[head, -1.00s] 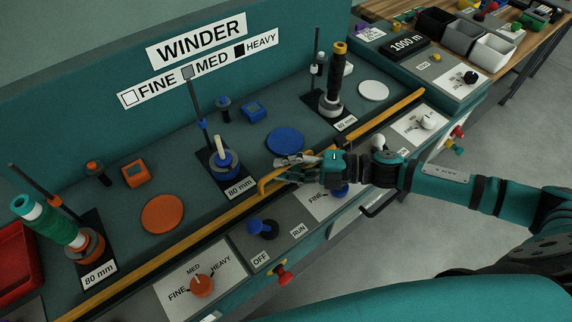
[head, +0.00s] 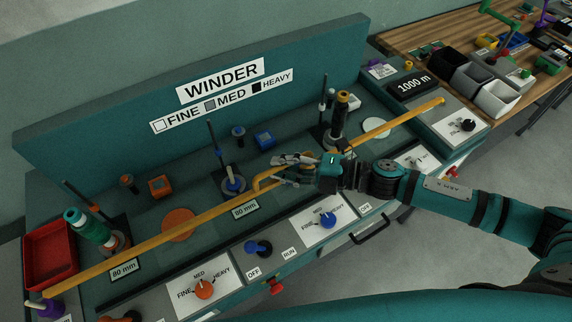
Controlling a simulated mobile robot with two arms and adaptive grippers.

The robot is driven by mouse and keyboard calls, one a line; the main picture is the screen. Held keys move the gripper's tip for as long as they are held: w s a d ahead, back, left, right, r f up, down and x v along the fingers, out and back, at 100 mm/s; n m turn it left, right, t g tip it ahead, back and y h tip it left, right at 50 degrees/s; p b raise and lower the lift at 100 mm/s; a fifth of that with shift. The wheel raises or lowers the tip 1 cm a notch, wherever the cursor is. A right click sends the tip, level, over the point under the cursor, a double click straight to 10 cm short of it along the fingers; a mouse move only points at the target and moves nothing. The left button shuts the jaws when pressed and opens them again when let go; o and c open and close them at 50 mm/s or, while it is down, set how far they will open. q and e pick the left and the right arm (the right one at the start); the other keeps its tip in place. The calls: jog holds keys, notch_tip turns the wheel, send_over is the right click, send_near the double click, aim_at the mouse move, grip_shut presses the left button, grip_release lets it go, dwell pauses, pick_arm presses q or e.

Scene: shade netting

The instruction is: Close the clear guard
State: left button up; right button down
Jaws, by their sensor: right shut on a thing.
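The clear guard (head: 205,213) shows mainly by its long yellow top bar, which runs slantwise across the front of the teal winder (head: 270,120). The bar stands above the deck and crosses in front of the orange disc (head: 178,226). The see-through panel is hard to make out; a faint tint shows below the bar. My right gripper (head: 288,172) is shut on the guard's yellow handle (head: 258,184) near the middle of the bar. The fingers partly hide the handle. My left gripper is not in view.
Spindles with a green spool (head: 88,228) and a black spool (head: 337,122) stand behind the bar. Knobs, including a blue one (head: 328,217) and an orange one (head: 204,289), sit on the front panel. A red tray (head: 32,262) is at left, grey bins (head: 497,98) at right.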

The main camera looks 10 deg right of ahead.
notch_tip(320, 180, up, 4)
jog(key=shift+f+p, duration=0.2)
jog(key=shift+p, duration=0.8)
jog(key=shift+w+r, duration=0.15)
jog(key=shift+r, duration=0.1)
jog(key=c, duration=1.6)
grip_release()
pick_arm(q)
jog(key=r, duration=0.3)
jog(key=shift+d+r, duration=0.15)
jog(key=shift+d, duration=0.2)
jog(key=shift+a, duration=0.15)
pick_arm(e)
jog(key=shift+f, duration=0.15)
jog(key=v, duration=1.2)
